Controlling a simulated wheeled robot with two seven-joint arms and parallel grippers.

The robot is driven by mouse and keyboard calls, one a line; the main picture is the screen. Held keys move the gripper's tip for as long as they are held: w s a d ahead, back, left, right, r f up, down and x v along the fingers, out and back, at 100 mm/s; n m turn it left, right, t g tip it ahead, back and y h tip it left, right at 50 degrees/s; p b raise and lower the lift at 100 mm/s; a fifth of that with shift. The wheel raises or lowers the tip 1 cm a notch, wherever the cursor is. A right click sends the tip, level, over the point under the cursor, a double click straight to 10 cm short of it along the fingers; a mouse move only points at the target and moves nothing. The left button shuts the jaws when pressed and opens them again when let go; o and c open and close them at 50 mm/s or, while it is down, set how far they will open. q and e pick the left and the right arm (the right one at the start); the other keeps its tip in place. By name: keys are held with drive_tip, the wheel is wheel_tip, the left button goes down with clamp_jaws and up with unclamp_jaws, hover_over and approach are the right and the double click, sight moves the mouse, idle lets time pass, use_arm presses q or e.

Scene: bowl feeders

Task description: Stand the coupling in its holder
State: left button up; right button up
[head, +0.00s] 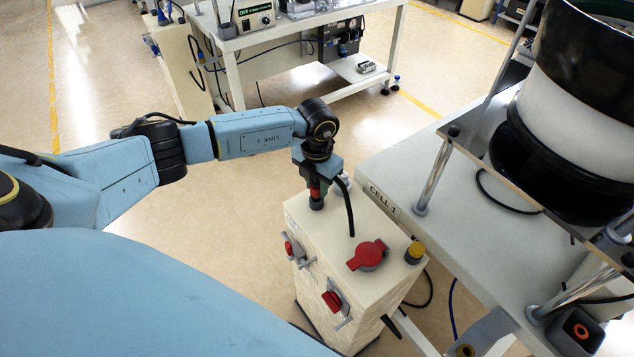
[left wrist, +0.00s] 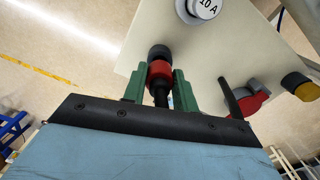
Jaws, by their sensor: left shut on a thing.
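My left gripper (head: 316,190) points down at the far left corner of the cream box's top. It is shut on the coupling (head: 315,196), a red and black piece with a dark grey end. In the left wrist view the coupling (left wrist: 160,72) sits between the green fingers of my gripper (left wrist: 160,90), its grey end pointing away from me. I cannot tell whether that end touches the box. I cannot pick out the holder for certain. My right gripper is not in view.
The cream box (head: 345,270) carries a red lidded socket (head: 369,255), a yellow knob (head: 414,252) and a grey-white fitting marked 10 A (left wrist: 204,8). A black curved rod or cable (head: 348,207) is close beside my gripper. The CELL 1 table (head: 400,185) stands to the right.

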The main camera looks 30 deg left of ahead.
use_arm(q)
drive_tip(key=shift+f+b, duration=0.7)
drive_tip(key=shift+f, duration=0.25)
idle(0.4)
drive_tip(key=o, duration=1.4)
drive_tip(key=shift+c, duration=0.2)
drive_tip(key=shift+r, duration=0.15)
drive_tip(key=shift+r+p, duration=2.95)
drive_tip(key=shift+r, duration=0.55)
drive_tip(key=shift+r+p, duration=1.6)
drive_tip(key=shift+r, duration=0.45)
